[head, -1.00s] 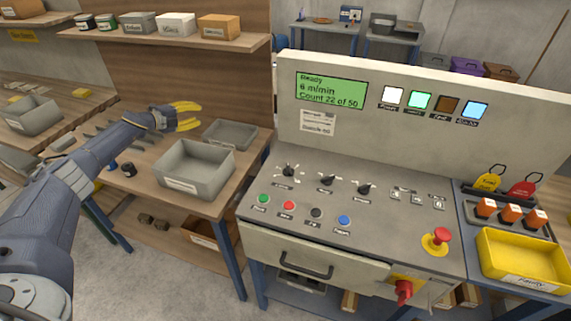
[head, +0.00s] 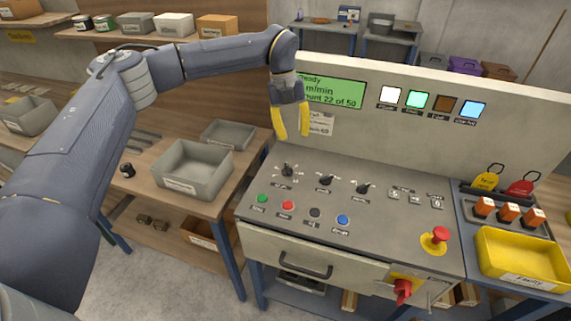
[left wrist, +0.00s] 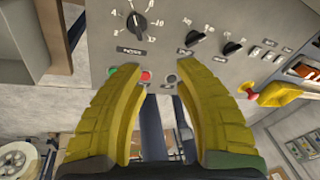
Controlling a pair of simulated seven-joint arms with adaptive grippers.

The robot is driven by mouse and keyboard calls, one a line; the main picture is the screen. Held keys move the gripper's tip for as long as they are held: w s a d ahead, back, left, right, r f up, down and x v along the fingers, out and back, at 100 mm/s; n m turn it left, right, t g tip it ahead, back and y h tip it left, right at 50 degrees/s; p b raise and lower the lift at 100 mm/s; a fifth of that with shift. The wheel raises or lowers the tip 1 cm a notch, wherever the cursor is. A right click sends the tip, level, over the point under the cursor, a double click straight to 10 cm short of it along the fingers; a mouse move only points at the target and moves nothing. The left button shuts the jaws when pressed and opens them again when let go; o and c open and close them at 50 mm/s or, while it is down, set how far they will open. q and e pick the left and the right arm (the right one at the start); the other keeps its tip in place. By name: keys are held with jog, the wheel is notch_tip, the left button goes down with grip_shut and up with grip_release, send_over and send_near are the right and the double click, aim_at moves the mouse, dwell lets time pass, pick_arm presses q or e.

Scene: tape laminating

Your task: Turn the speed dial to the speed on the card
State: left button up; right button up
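The leftmost dial (head: 287,170) on the sloped control panel is a black pointer knob with a printed scale around it. It shows larger in the left wrist view (left wrist: 137,22), ringed by numbers. My left gripper (head: 292,136) is open, yellow fingers pointing down, above and behind this dial and apart from it. In the left wrist view the fingers (left wrist: 155,85) are spread with nothing between them. The card (head: 321,124) on the upright panel is partly covered by the gripper; its text is too small to read. The green screen (head: 335,91) is also partly covered. My right gripper is out of view.
Two more black knobs (head: 325,180) (head: 363,187) sit right of the dial. Coloured push buttons (head: 288,205) lie in front, and a red emergency stop (head: 440,235) stands at right. A grey bin (head: 193,168) is on the wooden table to the left.

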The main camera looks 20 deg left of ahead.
aim_at(287, 164)
pick_arm(q)
jog(key=f, duration=0.4)
jog(key=a+f+t+y, duration=0.1)
jog(key=f, duration=0.4)
jog(key=w+a+f+y, duration=0.1)
jog(key=f, duration=0.4)
jog(key=shift+w+a+f+n, duration=0.1)
jog(key=shift+a+f+n, duration=0.05)
jog(key=shift+f+n, duration=0.15)
jog(key=shift+o, duration=0.3)
jog(key=shift+r, duration=0.1)
grip_shut()
